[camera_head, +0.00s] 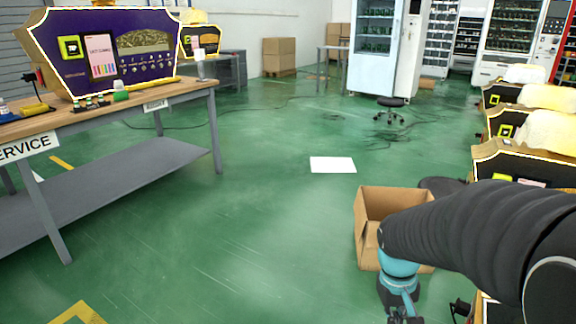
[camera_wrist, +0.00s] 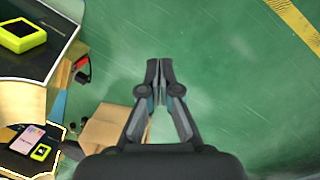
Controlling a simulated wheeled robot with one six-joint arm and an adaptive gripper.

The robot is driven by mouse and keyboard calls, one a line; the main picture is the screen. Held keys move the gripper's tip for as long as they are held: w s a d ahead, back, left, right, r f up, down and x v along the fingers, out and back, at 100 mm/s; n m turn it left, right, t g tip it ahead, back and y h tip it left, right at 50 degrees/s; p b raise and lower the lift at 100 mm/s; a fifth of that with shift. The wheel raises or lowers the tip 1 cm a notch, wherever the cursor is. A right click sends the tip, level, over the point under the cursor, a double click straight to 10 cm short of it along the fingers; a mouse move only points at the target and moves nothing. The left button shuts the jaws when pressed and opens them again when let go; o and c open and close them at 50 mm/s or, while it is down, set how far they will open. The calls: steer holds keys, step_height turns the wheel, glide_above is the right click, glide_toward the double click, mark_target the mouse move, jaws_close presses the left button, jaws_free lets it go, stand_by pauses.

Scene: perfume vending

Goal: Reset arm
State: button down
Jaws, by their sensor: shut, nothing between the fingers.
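My gripper (camera_wrist: 159,66) is shut and empty in the wrist view, with its fingertips together above the bare green floor. In the head view my arm, in a black sleeve, reaches in from the right edge. My gripper there (camera_head: 405,318) points down at the bottom edge, partly cut off, and its fingertips are hard to make out. It is in front of an open cardboard box (camera_head: 372,212) on the floor, which my arm partly hides. The box also shows beside my gripper in the wrist view (camera_wrist: 103,127).
A workbench (camera_head: 150,165) with a purple vending machine (camera_head: 85,45) stands at the left. Several similar machines (camera_head: 520,160) line the right side. A white sheet (camera_head: 332,164) lies on the floor, and a stool (camera_head: 390,102) stands farther back.

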steer(key=s+a+r+t+p, duration=0.1)
steer(key=s+a+r+t, duration=0.1)
steer(key=r, duration=0.3)
steer(key=s+a+r+t+y, duration=0.1)
steer(key=s+a+r+t, duration=0.1)
steer(key=s+r, duration=0.2)
steer(key=s+a+r+t+p, duration=0.1)
steer(key=s+a+r+t, duration=0.1)
steer(key=r, duration=0.5)
steer(key=shift+s+a+p, duration=0.25)
steer(key=shift+s+p, duration=0.05)
steer(key=shift+s, duration=0.3)
